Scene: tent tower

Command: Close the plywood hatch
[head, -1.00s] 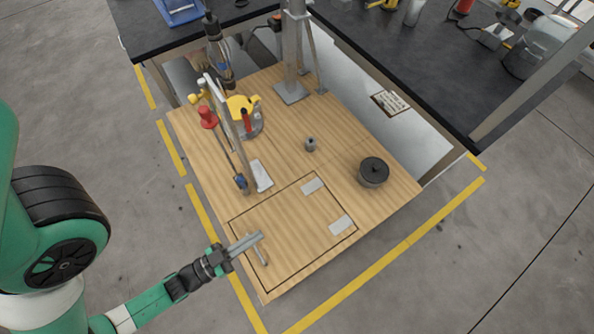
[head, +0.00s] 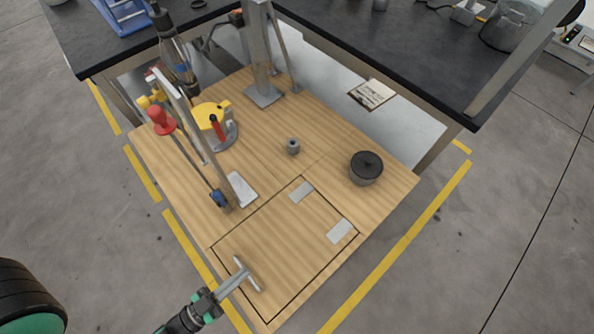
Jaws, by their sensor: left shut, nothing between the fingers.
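The plywood hatch (head: 285,255) lies flat in the plywood floor, its dark outline gap visible around it. It looks level with the boards around it. Two grey metal hinge plates, one (head: 302,192) at the far edge and another (head: 340,231) to the right, sit along one side. A slim grey bar handle (head: 256,284) is on the near left part of the hatch. My left gripper (head: 246,272) is shut, with its fingertips at or just above the middle of the handle. I cannot tell if they touch. My right gripper is out of view.
A red-handled tool (head: 162,122), a yellow tool (head: 211,116) and metal posts stand left and behind the hatch. A dark round pot (head: 366,167) and a small grey cylinder (head: 293,146) stand on the boards. Black worktops (head: 400,60) border the back.

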